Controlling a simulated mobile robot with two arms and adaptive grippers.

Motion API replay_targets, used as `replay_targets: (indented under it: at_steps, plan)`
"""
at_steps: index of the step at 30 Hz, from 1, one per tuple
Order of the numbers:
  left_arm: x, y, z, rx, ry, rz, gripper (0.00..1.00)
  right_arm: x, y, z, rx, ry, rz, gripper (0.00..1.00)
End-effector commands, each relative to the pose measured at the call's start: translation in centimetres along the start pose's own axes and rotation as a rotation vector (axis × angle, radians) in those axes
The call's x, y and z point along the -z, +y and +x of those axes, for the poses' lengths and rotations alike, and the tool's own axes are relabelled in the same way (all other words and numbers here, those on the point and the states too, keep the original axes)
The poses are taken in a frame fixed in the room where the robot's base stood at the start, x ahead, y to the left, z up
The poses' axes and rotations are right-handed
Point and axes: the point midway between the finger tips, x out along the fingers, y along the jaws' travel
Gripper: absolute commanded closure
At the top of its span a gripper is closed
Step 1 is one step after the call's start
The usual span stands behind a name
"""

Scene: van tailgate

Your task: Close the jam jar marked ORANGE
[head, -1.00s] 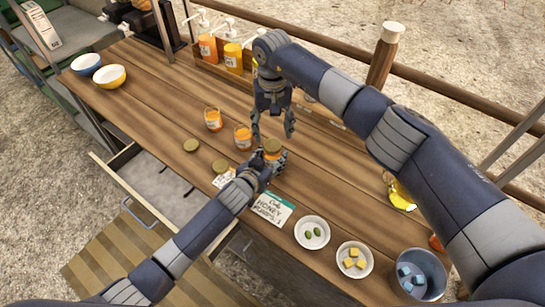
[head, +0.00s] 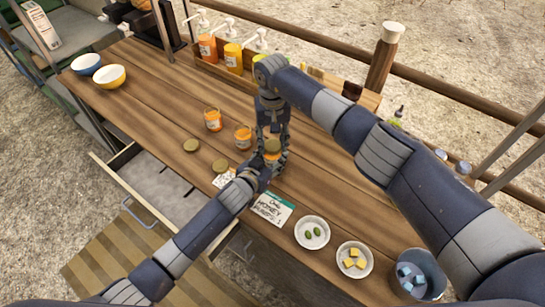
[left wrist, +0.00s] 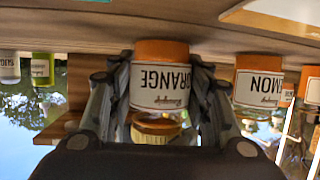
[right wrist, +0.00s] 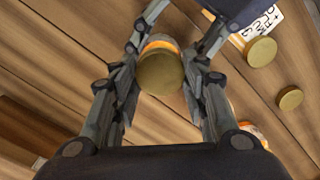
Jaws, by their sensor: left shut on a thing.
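The ORANGE jam jar (left wrist: 160,88) stands upright on the table with its label facing the left wrist camera, upside down in that view. A gold lid (left wrist: 156,130) sits on its mouth; whether it is screwed tight cannot be told. In the head view the jar's lid (head: 272,146) shows between both hands. My left gripper (head: 270,168) is shut around the jar's body. My right gripper (head: 273,136) points down from above, its open fingers on either side of the lid. The right wrist view shows the lid (right wrist: 161,73) between those fingers, with small gaps.
Two open jars, one (head: 213,119) farther left and one (head: 243,137) nearer, stand beside it. Two loose lids (head: 191,145) (head: 220,165) lie in front. A sign (head: 270,208), small bowls (head: 312,232) (head: 354,260) and a bucket (head: 420,275) line the front edge. Pump bottles (head: 233,58) stand behind.

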Motion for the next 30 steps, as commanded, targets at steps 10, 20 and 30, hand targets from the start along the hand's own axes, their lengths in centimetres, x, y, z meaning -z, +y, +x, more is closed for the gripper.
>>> replay_targets:
  at_steps: [10, 20, 30]
  plan:
    - [-0.16, -0.02, -0.01, 0.001, -0.003, -0.001, 1.0, 0.03, 0.1, -0.01, -0.002, 0.001, 0.182, 0.88]
    - [-0.16, -0.03, -0.01, 0.001, -0.003, -0.001, 1.0, 0.0, 0.09, 0.04, -0.002, 0.001, 0.747, 0.88]
    - [-0.15, -0.03, -0.01, 0.001, -0.003, -0.001, 1.0, -0.03, 0.12, 0.11, -0.002, 0.001, 1.338, 0.88]
